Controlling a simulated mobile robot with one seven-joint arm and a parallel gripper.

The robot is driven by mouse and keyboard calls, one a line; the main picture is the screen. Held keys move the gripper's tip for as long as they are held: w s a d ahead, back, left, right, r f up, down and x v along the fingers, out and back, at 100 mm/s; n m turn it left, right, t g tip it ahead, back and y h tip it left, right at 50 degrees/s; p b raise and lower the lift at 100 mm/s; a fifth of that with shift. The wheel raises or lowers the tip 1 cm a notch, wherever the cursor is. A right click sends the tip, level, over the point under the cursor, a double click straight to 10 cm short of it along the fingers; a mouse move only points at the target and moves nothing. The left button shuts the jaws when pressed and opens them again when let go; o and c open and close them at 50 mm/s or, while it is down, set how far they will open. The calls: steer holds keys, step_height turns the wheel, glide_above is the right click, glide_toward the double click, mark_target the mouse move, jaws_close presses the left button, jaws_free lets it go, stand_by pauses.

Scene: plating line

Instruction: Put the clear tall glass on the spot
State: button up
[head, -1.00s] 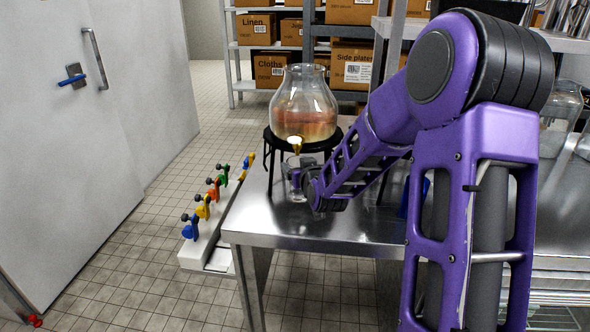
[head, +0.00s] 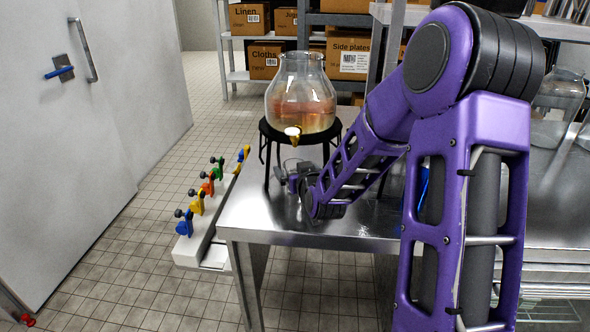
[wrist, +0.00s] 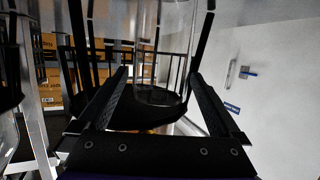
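The clear tall glass (head: 291,166) is under the brass tap of the drink dispenser (head: 300,95), on the metal table. It is small and partly covered by my gripper (head: 290,180) in the head view. The wrist view appears upside down; there the glass (wrist: 162,75) is between and beyond the fingertips of my gripper (wrist: 160,74), with a narrow gap visible at its sides. My gripper looks open. I cannot tell whether the glass base rests on the table. No marked spot is distinguishable.
The dispenser stands on a black legged stand (head: 262,130) close around the glass. The steel table (head: 250,215) has bare room at its front left. Shelves with boxes (head: 348,55) are behind.

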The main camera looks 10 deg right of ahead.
steer(key=shift+r+p, duration=0.3)
steer(key=shift+p, duration=0.05)
steer(key=b+v, duration=0.5)
steer(key=v, duration=0.6)
steer(key=shift+s+b, duration=0.3)
steer(key=shift+s, duration=0.15)
steer(key=shift+d, duration=0.1)
